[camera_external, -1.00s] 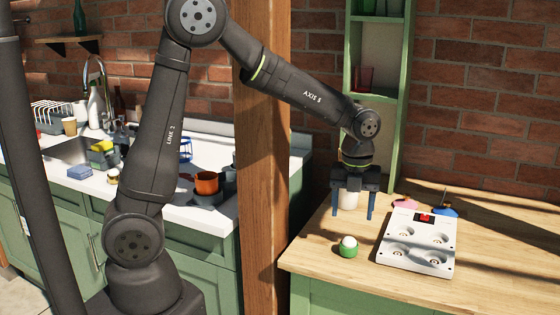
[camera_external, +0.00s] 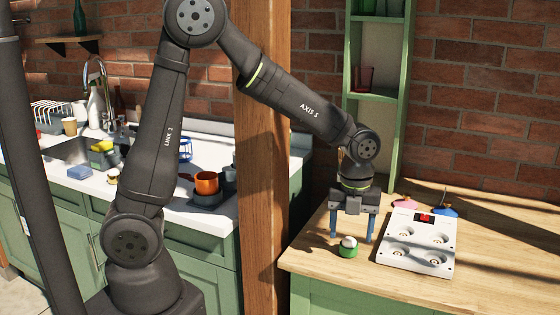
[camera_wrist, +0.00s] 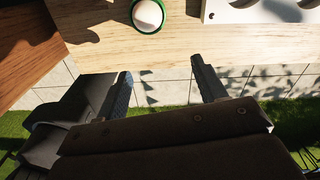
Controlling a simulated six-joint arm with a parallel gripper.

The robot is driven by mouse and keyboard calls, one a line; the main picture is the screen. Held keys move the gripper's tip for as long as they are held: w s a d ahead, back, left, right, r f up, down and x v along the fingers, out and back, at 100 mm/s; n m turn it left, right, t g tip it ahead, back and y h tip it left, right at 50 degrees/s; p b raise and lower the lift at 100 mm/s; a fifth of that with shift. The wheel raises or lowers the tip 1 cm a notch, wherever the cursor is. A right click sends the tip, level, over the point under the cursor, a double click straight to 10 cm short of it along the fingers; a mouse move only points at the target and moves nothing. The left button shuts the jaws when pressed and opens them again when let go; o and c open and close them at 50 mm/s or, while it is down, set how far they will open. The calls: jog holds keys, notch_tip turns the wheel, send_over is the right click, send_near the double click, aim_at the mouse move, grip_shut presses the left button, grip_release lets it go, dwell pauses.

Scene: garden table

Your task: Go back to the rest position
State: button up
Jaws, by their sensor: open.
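My gripper (camera_external: 351,238) hangs pointing down over the front left part of the wooden worktop (camera_external: 480,222), its two blue fingers apart. Nothing shows between them in the wrist view, where my gripper (camera_wrist: 162,68) reaches up from below. A white egg-like object in a green holder (camera_external: 348,249) stands upright on the worktop, overlapping the fingers in the external view. In the wrist view the egg and green holder (camera_wrist: 148,15) lie beyond the fingertips, apart from them.
A white tray with round wells and a red switch (camera_external: 416,241) lies right of my gripper. Pink (camera_external: 405,203) and blue (camera_external: 445,210) items sit behind it. A wooden post (camera_external: 262,170) stands left of the worktop. Green shelves (camera_external: 400,120) stand behind. The worktop's right side is largely clear.

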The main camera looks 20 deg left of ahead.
jog(key=s+d+r, duration=0.1)
jog(key=s+r, duration=0.3)
jog(key=s, duration=0.3)
jog(key=s+a+f+n, duration=0.5)
jog(key=s+a+n, duration=0.1)
jog(key=s, duration=0.5)
jog(key=s+a+r+n, duration=0.1)
jog(key=s+r+n, duration=0.4)
jog(key=n, duration=0.8)
jog(key=shift+s+a+r, duration=0.25)
jog(key=shift+s+r, duration=0.05)
jog(key=shift+r, duration=0.05)
